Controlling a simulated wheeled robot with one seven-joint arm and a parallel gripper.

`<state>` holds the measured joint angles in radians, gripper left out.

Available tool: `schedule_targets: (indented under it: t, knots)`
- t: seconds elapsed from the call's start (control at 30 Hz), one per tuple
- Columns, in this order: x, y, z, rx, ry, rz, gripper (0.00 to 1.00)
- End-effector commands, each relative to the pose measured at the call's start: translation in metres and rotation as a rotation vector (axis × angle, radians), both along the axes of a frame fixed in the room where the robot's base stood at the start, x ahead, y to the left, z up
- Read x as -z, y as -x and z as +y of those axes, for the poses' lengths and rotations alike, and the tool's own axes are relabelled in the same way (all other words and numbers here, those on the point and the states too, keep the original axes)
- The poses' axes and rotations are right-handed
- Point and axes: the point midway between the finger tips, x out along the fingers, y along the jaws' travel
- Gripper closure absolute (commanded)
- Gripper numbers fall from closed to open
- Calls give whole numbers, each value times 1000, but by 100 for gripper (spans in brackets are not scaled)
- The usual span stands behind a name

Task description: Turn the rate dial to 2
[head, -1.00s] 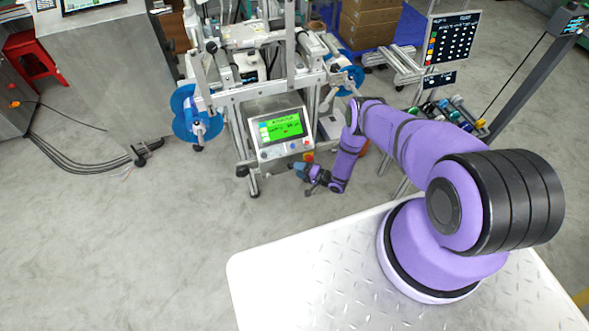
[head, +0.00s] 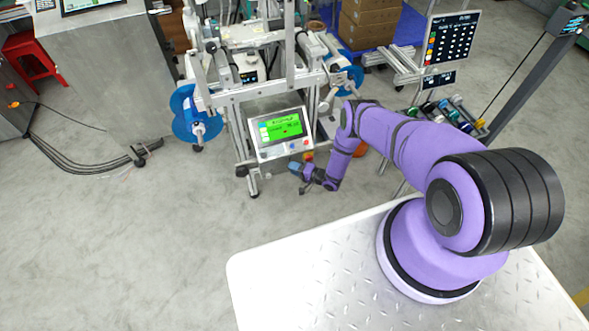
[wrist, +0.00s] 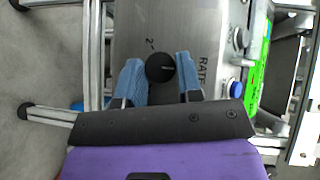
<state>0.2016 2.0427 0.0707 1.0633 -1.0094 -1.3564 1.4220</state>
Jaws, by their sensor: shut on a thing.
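The rate dial (wrist: 161,66) is a round black knob with a white pointer line, on a grey metal panel. In the wrist view its line points right, toward the printed word RATE (wrist: 203,72). A printed 2 (wrist: 150,43) with a tick sits just above and left of the dial. My gripper (wrist: 159,70) has its two blue fingers on either side of the dial and is shut on it. In the head view my gripper (head: 295,168) is low in front of the machine's control box, and the dial is hidden there.
The green screen (head: 283,125) is on the control box, with a blue button (wrist: 235,87) below it. Blue film reels (head: 185,115) and metal frame bars stand around the box. Open floor (head: 190,220) lies to the left.

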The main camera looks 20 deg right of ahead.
Motion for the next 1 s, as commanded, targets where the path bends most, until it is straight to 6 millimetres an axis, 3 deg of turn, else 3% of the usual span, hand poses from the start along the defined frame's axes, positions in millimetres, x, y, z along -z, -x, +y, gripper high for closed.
schedule_targets:
  t: [0.37, 1.0]
  knots:
    - [-3, -1, 0, 0, 164, 1, 90]
    - [-9, 0, 6, -2, 758, 2, 90]
